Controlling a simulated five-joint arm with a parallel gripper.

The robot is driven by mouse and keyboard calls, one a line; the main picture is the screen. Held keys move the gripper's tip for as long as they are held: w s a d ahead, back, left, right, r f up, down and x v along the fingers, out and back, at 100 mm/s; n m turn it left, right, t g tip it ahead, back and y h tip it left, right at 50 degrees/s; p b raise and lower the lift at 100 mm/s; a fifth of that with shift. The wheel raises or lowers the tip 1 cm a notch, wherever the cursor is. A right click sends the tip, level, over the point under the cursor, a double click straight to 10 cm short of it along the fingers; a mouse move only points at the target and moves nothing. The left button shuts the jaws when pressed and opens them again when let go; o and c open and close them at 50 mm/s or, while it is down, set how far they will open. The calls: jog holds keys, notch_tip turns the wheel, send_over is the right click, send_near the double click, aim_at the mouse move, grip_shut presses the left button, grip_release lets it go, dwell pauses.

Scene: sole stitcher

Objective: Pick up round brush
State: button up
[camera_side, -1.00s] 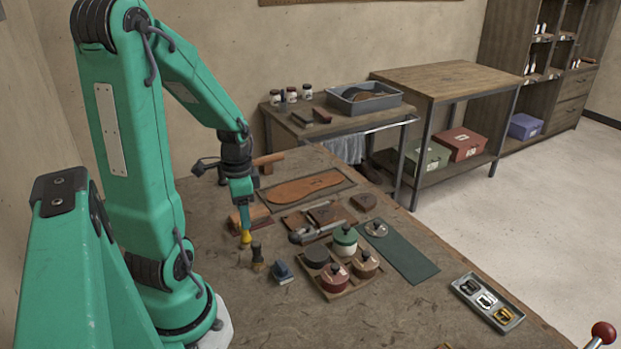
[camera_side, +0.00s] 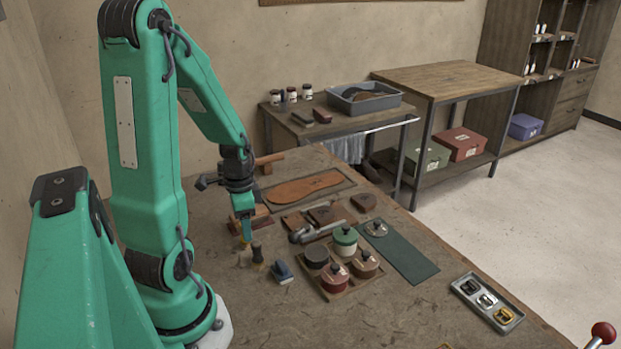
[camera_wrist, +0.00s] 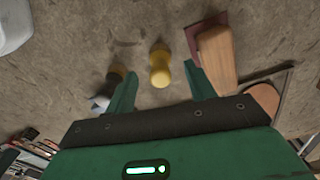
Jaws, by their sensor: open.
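A small upright yellow-topped piece, which looks like the round brush (camera_wrist: 160,65), stands on the bench between my open jaws in the wrist view. In the side view, my gripper (camera_side: 244,232) points down over it and hides most of it. My gripper (camera_wrist: 160,73) has one finger on each side of the yellow piece, with a gap on both sides. It holds nothing.
A brown wooden-backed piece (camera_wrist: 216,55) lies close to the right finger. A tray of lidded pots (camera_side: 347,290) stands to the right.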

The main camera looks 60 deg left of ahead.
jog(key=shift+f, duration=1.95)
jog(key=shift+c, duration=0.4)
jog(key=c, duration=1)
